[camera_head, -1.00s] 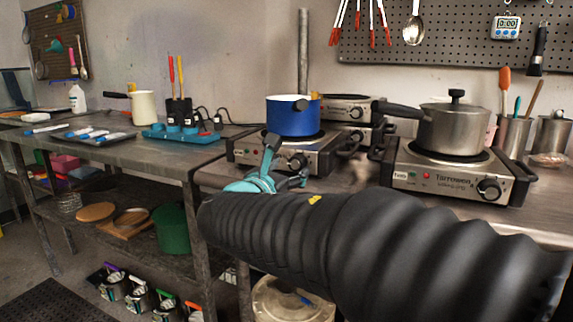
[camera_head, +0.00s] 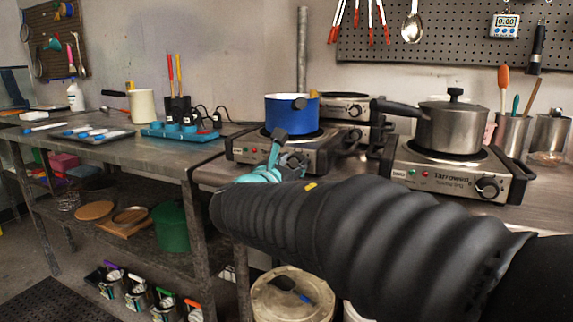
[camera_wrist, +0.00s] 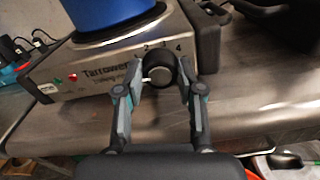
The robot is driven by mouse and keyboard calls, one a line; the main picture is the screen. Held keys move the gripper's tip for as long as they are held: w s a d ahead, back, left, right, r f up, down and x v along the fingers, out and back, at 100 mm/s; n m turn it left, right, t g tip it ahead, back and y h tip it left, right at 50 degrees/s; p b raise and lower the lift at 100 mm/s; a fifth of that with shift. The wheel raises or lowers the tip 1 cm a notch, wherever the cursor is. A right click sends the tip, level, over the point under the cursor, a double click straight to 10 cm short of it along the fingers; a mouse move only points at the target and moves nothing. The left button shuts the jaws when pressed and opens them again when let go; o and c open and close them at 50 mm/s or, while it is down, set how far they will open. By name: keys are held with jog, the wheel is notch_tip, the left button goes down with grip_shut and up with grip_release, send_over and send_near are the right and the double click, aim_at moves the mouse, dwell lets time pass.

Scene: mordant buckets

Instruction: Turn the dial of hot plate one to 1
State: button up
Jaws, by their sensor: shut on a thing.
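The hot plate with the blue pot (camera_head: 291,117) on it stands at the left of the metal counter; its steel front (camera_wrist: 95,80) shows in the wrist view. Its dial (camera_wrist: 160,74) is a round black knob with a silvery face. The numbers 2, 3 and 4 show above the dial; its exact setting cannot be read. My gripper (camera_wrist: 159,86) has one finger on each side of the dial and is shut on it. In the head view my gripper (camera_head: 284,158) covers most of the dial. A red and a green light show on the front.
A second hot plate (camera_head: 447,182) with a steel lidded pot (camera_head: 452,126) stands to the right. The blue pot's dark handle is near my gripper. A teal rack (camera_head: 180,134) sits on the left table. A lidded bucket (camera_head: 292,300) stands below the counter.

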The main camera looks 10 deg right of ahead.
jog(key=shift+f+b, duration=0.15)
jog(key=shift+b, duration=0.25)
jog(key=m+b, duration=0.2)
jog(key=b, duration=0.2)
jog(key=shift+f+m, duration=0.2)
jog(key=shift+m, duration=0.2)
jog(key=m+b, duration=0.3)
jog(key=b, duration=0.1)
jog(key=shift+r+m+b, duration=0.15)
jog(key=shift+m+b, duration=0.45)
jog(key=shift+b, duration=0.15)
jog(key=shift+r, duration=0.1)
jog(key=o, duration=1.1)
jog(key=shift+o, duration=0.2)
jog(key=shift+s, duration=0.1)
